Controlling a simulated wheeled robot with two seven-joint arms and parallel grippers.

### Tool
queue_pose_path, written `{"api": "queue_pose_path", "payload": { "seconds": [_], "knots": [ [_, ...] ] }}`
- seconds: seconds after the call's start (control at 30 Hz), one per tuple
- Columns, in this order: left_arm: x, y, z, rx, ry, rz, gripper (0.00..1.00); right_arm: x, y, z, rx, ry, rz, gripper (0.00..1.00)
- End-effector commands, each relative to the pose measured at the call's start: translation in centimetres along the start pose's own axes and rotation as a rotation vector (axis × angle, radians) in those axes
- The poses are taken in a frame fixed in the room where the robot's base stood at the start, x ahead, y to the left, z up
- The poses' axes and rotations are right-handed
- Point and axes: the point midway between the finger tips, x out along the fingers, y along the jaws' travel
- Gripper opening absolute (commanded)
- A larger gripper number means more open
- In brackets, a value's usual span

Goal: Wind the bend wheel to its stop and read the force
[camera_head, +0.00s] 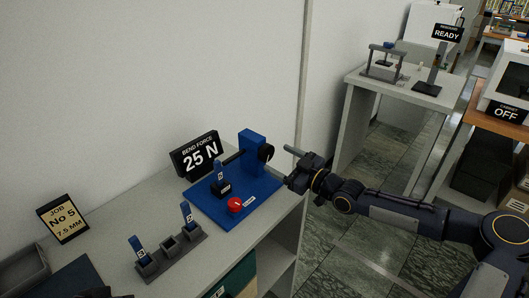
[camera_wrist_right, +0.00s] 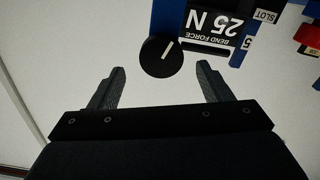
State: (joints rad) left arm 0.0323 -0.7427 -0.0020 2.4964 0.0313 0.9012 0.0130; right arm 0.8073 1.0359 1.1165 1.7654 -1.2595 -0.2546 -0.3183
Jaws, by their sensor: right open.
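The bend wheel (camera_head: 266,152) is a black disc on the right side of a blue post (camera_head: 250,146). In the right wrist view the wheel (camera_wrist_right: 161,58) shows a white mark tilted to the upper right. The display (camera_head: 199,156) reads BEND FORCE 25 N. A blue tagged piece (camera_head: 219,171) stands upright in a black holder on the blue press base (camera_head: 262,190). My right gripper (camera_head: 289,165) is open, to the right of the wheel and apart from it. Its fingertips (camera_wrist_right: 160,70) lie either side of the wheel in the wrist view. My left gripper is not in view.
A red button (camera_head: 235,204) sits on the base's front. A grey rack (camera_head: 178,262) with blue pieces and a job card (camera_head: 63,219) reading No 5, 7.5 MM stand at left. A second table (camera_head: 362,82) with a READY sign (camera_head: 447,33) is behind my right arm.

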Motion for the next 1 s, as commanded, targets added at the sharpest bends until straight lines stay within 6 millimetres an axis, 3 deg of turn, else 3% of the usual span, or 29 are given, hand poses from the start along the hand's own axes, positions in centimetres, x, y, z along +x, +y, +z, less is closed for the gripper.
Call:
{"api": "queue_pose_path", "payload": {
  "seconds": [0.2,0.4,0.77,1.0],
  "knots": [
    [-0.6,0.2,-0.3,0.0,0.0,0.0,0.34,3.8,-0.2,-0.1,0.001,-0.003,-0.004,0.72],
    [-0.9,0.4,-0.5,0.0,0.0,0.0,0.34,6.1,-0.1,0.0,0.002,-0.005,-0.003,0.72],
    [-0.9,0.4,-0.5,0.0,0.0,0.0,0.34,6.6,-0.2,0.1,0.001,-0.006,-0.003,0.72],
    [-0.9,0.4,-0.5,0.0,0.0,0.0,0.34,6.6,-0.2,0.1,0.001,-0.006,-0.003,0.4]
  ]
}}
